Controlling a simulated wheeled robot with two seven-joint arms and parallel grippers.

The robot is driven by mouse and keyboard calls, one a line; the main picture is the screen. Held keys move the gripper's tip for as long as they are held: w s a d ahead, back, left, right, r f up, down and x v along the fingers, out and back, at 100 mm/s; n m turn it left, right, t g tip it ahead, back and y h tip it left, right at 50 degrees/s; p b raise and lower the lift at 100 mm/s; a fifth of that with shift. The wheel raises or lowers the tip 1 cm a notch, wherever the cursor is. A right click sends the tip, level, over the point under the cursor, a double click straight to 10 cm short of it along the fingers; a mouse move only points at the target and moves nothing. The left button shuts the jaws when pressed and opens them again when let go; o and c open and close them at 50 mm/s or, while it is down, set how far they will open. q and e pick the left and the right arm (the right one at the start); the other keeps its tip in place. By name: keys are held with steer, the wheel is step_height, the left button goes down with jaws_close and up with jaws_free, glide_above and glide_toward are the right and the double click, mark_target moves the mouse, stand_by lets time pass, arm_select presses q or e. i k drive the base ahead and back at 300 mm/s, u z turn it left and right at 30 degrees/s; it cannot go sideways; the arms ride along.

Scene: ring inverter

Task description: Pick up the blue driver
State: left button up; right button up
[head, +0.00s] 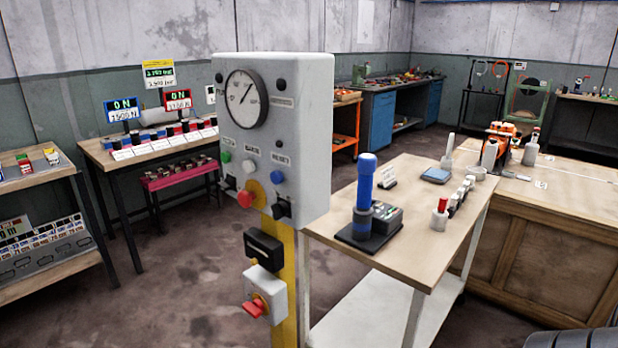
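A blue upright tool, which looks like the blue driver (365,182), stands on a dark base (352,238) on the wooden-topped table right of the centre. Its lower part has a darker collar. A small dark box with a keypad-like top (386,217) sits close to its right. Neither of my grippers is in the head view, and nothing visible is touching the blue driver.
A grey control box (313,130) with a gauge stands on a yellow post (290,330) left of the table (345,275). Small red-and-white (440,214) and other items line the table's right side. The floor (180,300) at left is clear.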

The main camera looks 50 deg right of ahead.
mark_target(367, 162)
steer(key=z, duration=0.45)
steer(key=i, duration=0.95)
steer(key=z, duration=0.9)
